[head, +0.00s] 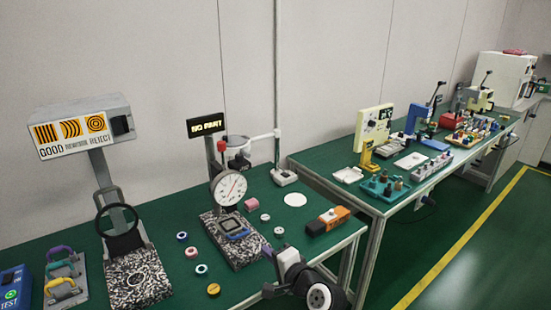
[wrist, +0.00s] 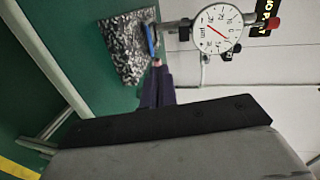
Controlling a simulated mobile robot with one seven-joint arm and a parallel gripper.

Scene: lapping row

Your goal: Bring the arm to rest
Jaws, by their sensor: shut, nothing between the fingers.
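My arm comes in at the bottom of the head view, beside the front edge of the near green bench (head: 330,238). My gripper (head: 267,250) points toward the speckled stone base (head: 215,243) of the dial gauge (head: 230,188).
An orange-and-black block (head: 328,221) lies right of the gauge, with several small rings and discs around. A magnifier stand (head: 138,275) and a GOOD/REJECT sign box (head: 85,128) stand left. A second crowded bench (head: 300,160) runs back right. Green floor (head: 465,265) is clear there.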

